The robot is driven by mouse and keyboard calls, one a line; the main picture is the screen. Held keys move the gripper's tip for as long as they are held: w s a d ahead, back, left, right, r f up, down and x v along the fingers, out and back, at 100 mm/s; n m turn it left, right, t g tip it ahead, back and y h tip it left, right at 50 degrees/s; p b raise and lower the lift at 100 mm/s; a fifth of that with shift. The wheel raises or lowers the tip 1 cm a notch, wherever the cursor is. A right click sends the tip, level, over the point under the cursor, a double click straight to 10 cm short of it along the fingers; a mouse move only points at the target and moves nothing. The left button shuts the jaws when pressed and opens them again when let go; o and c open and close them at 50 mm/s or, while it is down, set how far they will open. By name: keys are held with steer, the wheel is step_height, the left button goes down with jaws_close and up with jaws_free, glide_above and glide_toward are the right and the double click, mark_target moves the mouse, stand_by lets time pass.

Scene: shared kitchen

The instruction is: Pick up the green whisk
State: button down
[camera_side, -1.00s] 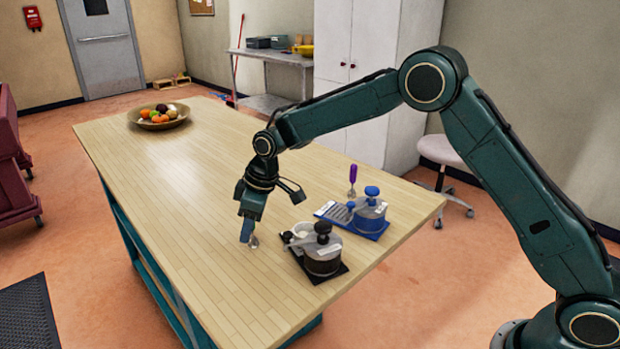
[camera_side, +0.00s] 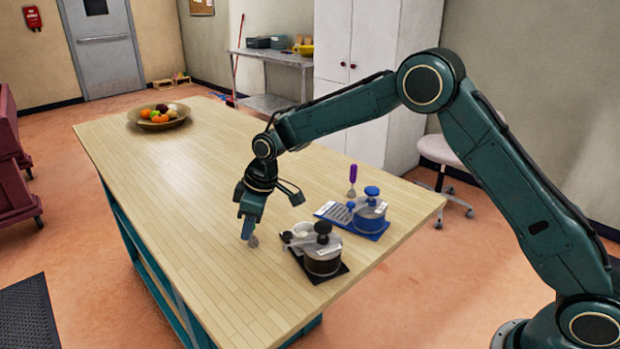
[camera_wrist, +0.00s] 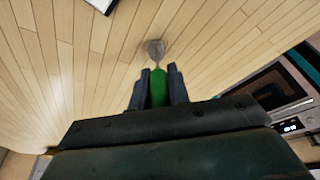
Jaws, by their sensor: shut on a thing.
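The green whisk shows in the wrist view with its green handle (camera_wrist: 158,90) between my two fingers and its grey wire head (camera_wrist: 155,50) pointing out beyond them. My gripper (camera_wrist: 158,82) is shut on the handle. In the side view my gripper (camera_side: 248,228) points down, low over the wooden table. The whisk's head (camera_side: 253,241) shows just beside the fingertips, and the handle is mostly hidden by them. I cannot tell whether the head touches the table.
Right of my gripper are a black tray (camera_side: 340,270) with a dark-lidded jar and a blue tray (camera_side: 380,235) with a blue-lidded jar. A purple-handled utensil (camera_side: 352,174) stands behind them. A fruit bowl (camera_side: 133,117) sits at the far end. The table's left part (camera_side: 170,180) is clear.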

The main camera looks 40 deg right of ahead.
step_height(320, 180, up, 20)
stand_by(0.9)
stand_by(0.6)
